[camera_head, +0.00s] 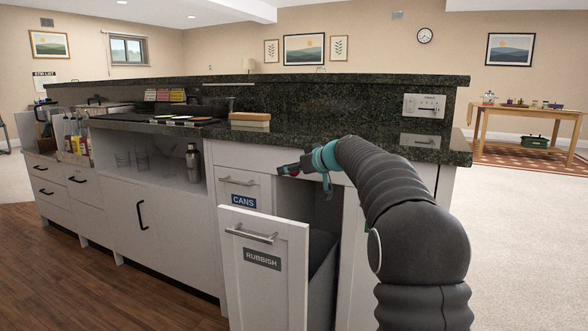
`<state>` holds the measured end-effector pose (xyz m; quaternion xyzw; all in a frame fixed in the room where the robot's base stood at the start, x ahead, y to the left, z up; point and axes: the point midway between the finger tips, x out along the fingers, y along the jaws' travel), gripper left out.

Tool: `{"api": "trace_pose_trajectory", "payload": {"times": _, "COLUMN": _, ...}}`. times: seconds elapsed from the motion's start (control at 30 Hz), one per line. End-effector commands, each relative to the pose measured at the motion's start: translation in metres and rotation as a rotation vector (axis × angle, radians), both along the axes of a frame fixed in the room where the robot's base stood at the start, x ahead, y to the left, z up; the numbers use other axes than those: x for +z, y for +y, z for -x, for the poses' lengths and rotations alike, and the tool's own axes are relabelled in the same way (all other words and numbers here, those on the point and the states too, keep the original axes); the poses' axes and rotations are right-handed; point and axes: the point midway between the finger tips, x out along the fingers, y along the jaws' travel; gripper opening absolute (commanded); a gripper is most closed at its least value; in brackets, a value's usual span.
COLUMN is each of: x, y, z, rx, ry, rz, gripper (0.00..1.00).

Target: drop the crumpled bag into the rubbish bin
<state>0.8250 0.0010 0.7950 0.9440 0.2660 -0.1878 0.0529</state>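The rubbish bin is a white pull-out front (264,285) labelled RUBBISH, standing open from the bar cabinet. A dark interior (322,245) shows behind its front; its contents are hidden. My gripper (288,169) is above the open pull-out, close to the counter's front edge, pointing left. It is small and seen from the side, so whether its fingers are open or shut is unclear. A small dark and red bit shows at its tip; I cannot tell whether this is gripper or something held. I cannot make out the crumpled bag.
A closed CANS drawer (244,190) sits behind the RUBBISH front. The dark granite counter (438,148) overhangs beside my arm. A steel shaker (193,162) stands on the open shelf. Wood floor (110,290) is clear at left.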

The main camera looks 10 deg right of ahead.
Motion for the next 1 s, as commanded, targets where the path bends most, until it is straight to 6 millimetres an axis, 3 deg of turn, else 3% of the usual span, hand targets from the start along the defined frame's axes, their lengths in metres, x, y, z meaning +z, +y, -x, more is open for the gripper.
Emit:
{"api": "trace_pose_trajectory", "payload": {"times": 0.33, "x": -0.04, "y": 0.001, "z": 0.0, "rx": 0.001, "ry": 0.001, "rz": 0.0, "gripper": 0.57}}
{"api": "trace_pose_trajectory", "payload": {"times": 0.73, "x": -0.046, "y": 0.001, "z": 0.0, "rx": 0.001, "ry": 0.0, "rz": 0.0, "gripper": 0.57}}
{"api": "trace_pose_trajectory", "payload": {"times": 0.77, "x": -0.046, "y": 0.001, "z": 0.0, "rx": 0.001, "ry": 0.0, "rz": 0.0, "gripper": 0.76}}
{"api": "trace_pose_trajectory", "payload": {"times": 0.83, "x": -0.046, "y": 0.0, "z": 0.0, "rx": 0.001, "ry": 0.0, "rz": 0.0, "gripper": 0.94}}
{"api": "trace_pose_trajectory", "payload": {"times": 0.87, "x": -0.046, "y": 0.0, "z": 0.0, "rx": 0.001, "ry": 0.0, "rz": 0.0, "gripper": 0.98}}
{"api": "trace_pose_trajectory", "payload": {"times": 1.0, "x": -0.046, "y": 0.0, "z": 0.0, "rx": 0.0, "ry": 0.0, "rz": 0.0, "gripper": 0.98}}
